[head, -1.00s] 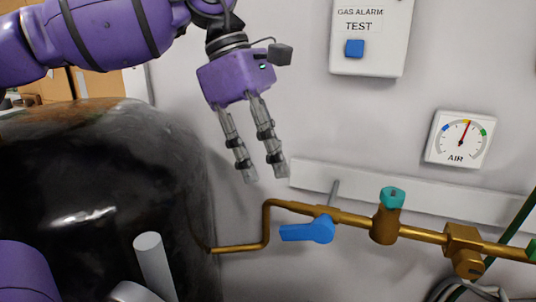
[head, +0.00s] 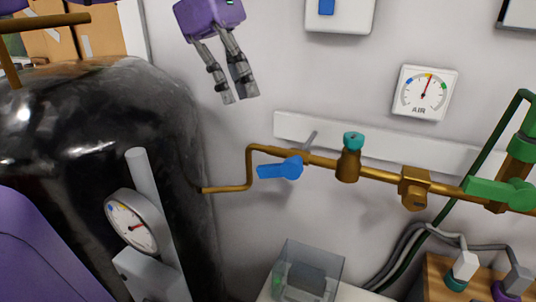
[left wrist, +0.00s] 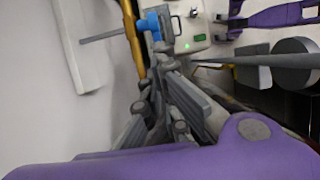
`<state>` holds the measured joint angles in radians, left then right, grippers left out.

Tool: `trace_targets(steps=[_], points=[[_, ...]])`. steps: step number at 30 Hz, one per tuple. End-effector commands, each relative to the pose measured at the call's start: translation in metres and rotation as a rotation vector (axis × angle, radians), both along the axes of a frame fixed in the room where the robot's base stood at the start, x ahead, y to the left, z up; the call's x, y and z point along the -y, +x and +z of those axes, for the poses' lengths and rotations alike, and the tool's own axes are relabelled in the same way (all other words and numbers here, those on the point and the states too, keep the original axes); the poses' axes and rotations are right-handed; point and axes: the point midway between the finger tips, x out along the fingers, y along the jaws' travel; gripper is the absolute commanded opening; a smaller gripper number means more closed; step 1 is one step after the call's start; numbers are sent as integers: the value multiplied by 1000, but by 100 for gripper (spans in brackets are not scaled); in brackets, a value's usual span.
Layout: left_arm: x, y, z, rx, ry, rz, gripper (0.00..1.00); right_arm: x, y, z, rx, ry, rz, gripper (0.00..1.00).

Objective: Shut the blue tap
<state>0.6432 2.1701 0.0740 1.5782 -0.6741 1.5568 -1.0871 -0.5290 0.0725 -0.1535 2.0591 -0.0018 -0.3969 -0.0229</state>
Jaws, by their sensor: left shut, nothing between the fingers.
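The blue tap (head: 280,168) is on a brass pipe along the wall. Its lever points left, roughly along the pipe, in the head view. It also shows at the top of the left wrist view (left wrist: 152,24), beyond the fingers. My left gripper (head: 240,98) is above and left of the tap, its fingers pointing down. It is shut, empty and apart from the tap. In the left wrist view the fingers (left wrist: 165,95) point towards the tap. I do not make out my right gripper in either view.
The pipe carries a teal-capped fitting (head: 348,160) and a green tap (head: 500,191) further right. A black tank (head: 90,130) and a round gauge (head: 132,222) stand left. A clear box (head: 306,270) is below. The air gauge (head: 424,92) hangs on the wall.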

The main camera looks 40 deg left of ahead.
Motion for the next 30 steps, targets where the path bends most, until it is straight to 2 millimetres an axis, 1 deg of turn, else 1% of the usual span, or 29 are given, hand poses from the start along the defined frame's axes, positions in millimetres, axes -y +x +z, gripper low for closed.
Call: trace_targets(steps=[5,12,18,21,24,30], points=[[10,2,-29,-5,0,-2,0,-3,0,0,0,6,-4,40],[29,6,-78,-6,1,0,0,-2,-1,-3,-3,4,-3,40],[40,9,-109,-4,2,2,0,-1,-3,-6,-8,2,-2,40],[44,10,-119,-3,1,1,0,-1,-3,-6,-8,2,-2,40],[46,11,-124,-1,1,2,0,-1,-3,-6,-7,2,-2,40],[47,12,-125,1,0,3,0,-1,-2,-6,-6,2,-1,40]])
